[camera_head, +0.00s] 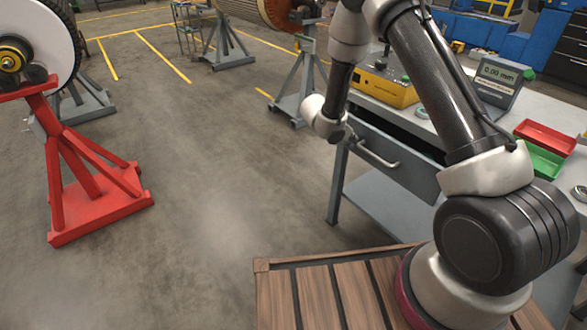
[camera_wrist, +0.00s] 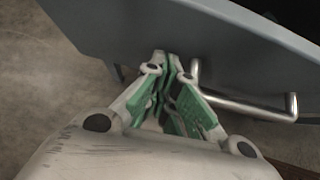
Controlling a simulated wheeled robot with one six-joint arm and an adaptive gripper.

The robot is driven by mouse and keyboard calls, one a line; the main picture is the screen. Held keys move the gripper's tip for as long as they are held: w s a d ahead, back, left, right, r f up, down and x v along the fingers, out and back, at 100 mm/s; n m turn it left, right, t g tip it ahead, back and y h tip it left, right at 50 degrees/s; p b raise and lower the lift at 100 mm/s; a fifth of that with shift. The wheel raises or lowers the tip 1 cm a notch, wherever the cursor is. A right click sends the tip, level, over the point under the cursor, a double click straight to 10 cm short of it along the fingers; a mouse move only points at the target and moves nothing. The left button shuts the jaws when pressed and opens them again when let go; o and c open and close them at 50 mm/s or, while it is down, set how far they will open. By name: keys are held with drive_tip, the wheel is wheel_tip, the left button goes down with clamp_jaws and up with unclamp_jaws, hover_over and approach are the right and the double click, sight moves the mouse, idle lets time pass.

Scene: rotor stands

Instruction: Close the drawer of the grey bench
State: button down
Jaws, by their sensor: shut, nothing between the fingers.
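The grey bench (camera_head: 379,203) stands right of centre in the head view. Its grey drawer (camera_head: 402,167) is pulled out, with a dark gap between its front and the bench top. A metal bar handle (camera_head: 376,156) is on the drawer front. In the wrist view the drawer front (camera_wrist: 130,30) fills the top, and the handle (camera_wrist: 245,109) is at right. My gripper (camera_wrist: 167,60) is shut and empty, its green-padded fingers pointing at the drawer front beside the handle's left end. I cannot tell whether the fingertips touch it. The head view mostly hides my gripper behind the wrist.
On the bench top are a yellow box (camera_head: 384,88), a display reading 0.00 mm (camera_head: 497,80), a red tray (camera_head: 546,136) and a green tray (camera_head: 543,160). A red rotor stand (camera_head: 98,200) is at left. The floor between is clear.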

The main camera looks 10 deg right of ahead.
drive_tip(key=w+d, duration=0.1)
drive_tip(key=d, duration=0.1)
drive_tip(key=w+d, duration=0.2)
drive_tip(key=d, duration=0.1)
drive_tip(key=w+d, duration=0.1)
drive_tip(key=d, duration=0.2)
drive_tip(key=shift+w, duration=0.3)
drive_tip(key=shift+d+r, duration=0.1)
drive_tip(key=shift+w+r, duration=0.1)
drive_tip(key=shift+w, duration=0.05)
